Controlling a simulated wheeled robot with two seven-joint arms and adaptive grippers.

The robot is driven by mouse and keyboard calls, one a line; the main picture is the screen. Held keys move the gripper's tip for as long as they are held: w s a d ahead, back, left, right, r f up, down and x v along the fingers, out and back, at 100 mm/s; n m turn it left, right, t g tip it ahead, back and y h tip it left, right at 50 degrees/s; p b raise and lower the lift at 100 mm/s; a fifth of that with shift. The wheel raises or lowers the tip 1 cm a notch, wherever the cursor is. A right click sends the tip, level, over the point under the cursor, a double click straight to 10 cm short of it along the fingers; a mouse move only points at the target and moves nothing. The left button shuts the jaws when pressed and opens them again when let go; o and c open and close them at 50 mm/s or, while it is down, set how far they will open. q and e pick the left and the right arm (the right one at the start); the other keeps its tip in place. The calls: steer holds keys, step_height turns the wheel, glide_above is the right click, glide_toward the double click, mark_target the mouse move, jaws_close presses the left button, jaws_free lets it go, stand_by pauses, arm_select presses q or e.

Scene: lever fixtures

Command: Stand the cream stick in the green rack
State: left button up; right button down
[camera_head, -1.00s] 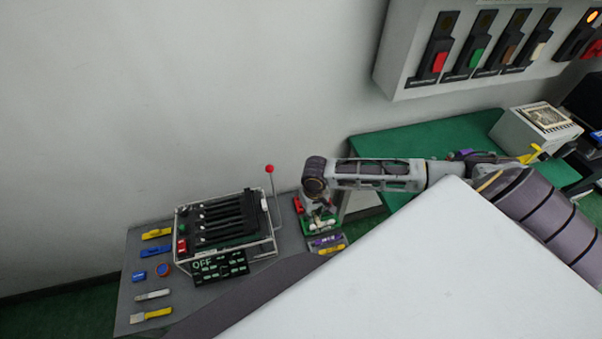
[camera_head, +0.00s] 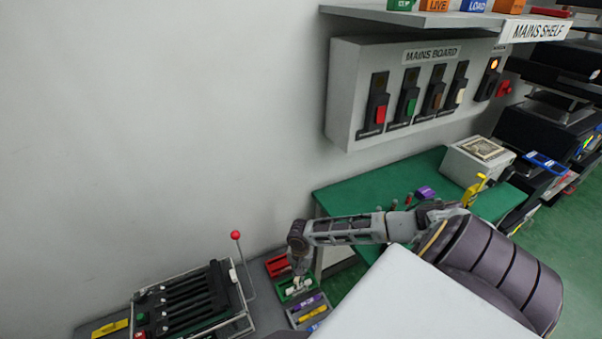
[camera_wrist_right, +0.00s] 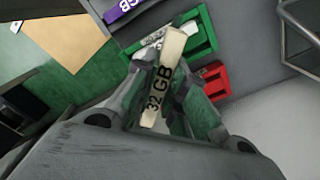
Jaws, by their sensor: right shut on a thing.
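The cream stick (camera_wrist_right: 170,60), marked "32 GB", is between the fingers of my right gripper (camera_wrist_right: 165,85) in the wrist view. My right gripper is shut on it. The green rack (camera_wrist_right: 206,42) lies just beyond the stick's far end; I cannot tell whether the stick touches it. In the head view my right gripper (camera_head: 299,274) points down over the green rack (camera_head: 283,294), and the cream stick (camera_head: 293,289) shows small there. The gripper hides part of the rack. My left gripper is not in view.
A red rack (camera_head: 277,265) sits behind the green one. A grey tray (camera_head: 300,322) with purple and yellow sticks is in front. The lever fixture (camera_head: 185,300) with a red-knobbed lever (camera_head: 236,236) stands at left. A green table (camera_head: 345,192) is behind my arm.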

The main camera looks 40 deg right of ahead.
steer(key=shift+w+a+f+m, duration=0.1)
steer(key=shift+w+m, duration=0.5)
steer(key=shift+m, duration=0.85)
steer(key=shift+w+a+f+m, duration=0.15)
steer(key=shift+w+m, duration=0.45)
steer(key=shift+m, duration=0.8)
steer(key=shift+w+a+f+m, duration=0.1)
steer(key=shift+w+m, duration=0.5)
steer(key=shift+m, duration=0.85)
steer(key=shift+f+b, duration=0.7)
steer(key=shift+f, duration=2.2)
